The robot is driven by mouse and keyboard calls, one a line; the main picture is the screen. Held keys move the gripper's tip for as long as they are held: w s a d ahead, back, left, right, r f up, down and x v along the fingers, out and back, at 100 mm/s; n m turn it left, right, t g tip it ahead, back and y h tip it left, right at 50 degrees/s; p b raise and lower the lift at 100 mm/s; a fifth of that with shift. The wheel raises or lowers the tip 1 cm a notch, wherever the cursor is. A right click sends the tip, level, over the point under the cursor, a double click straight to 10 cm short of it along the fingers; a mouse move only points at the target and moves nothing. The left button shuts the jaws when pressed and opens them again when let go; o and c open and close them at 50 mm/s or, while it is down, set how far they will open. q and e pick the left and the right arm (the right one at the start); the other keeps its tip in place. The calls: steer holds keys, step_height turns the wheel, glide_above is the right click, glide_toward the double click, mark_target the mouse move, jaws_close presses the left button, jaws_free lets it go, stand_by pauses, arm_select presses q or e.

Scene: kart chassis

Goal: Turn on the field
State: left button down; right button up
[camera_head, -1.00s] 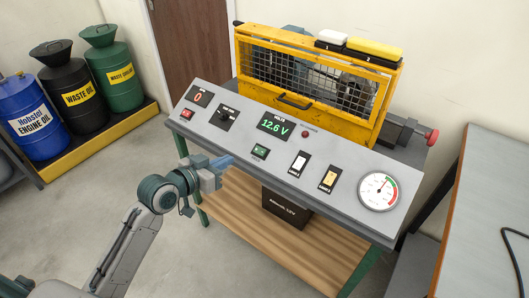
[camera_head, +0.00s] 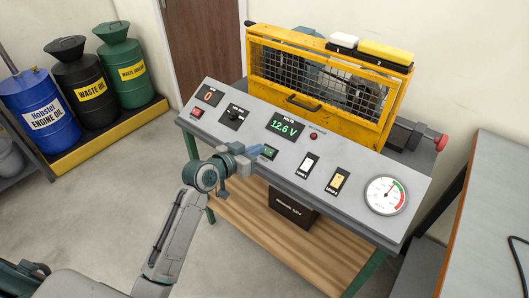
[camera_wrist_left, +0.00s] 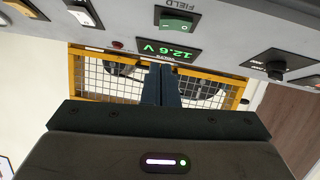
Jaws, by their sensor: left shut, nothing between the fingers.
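The field switch (camera_head: 269,152) is a small green rocker in a black plate, below the volts display on the sloped grey panel (camera_head: 232,146). In the left wrist view, the green rocker (camera_wrist_left: 177,22) shows upside down at the top, beside the word FIELD. Whether it is pressed in is hard to tell. My left gripper (camera_head: 257,150) is shut and empty, its tips just left of the switch and close to it; contact cannot be judged. Its blue-grey fingers (camera_wrist_left: 161,82) are together in the left wrist view. My right gripper is out of view.
The volts display (camera_head: 285,126) reads 12.6 V. A red switch (camera_head: 197,113), a knob (camera_head: 235,115), load switches (camera_head: 307,166) and a dial gauge (camera_head: 385,195) share the panel. A yellow mesh guard (camera_head: 320,85) stands behind. Drums (camera_head: 83,82) stand far left.

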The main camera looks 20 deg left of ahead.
mark_target(273, 150)
arm_select(q)
steer(key=w+f, duration=0.1)
steer(key=w+d+f, duration=0.1)
steer(key=f, duration=0.1)
steer(key=shift+w+d, duration=0.2)
steer(key=shift+w, duration=0.05)
steer(key=shift+w+d+f, duration=0.15)
steer(key=shift+w+f, duration=0.05)
steer(key=shift+f, duration=0.25)
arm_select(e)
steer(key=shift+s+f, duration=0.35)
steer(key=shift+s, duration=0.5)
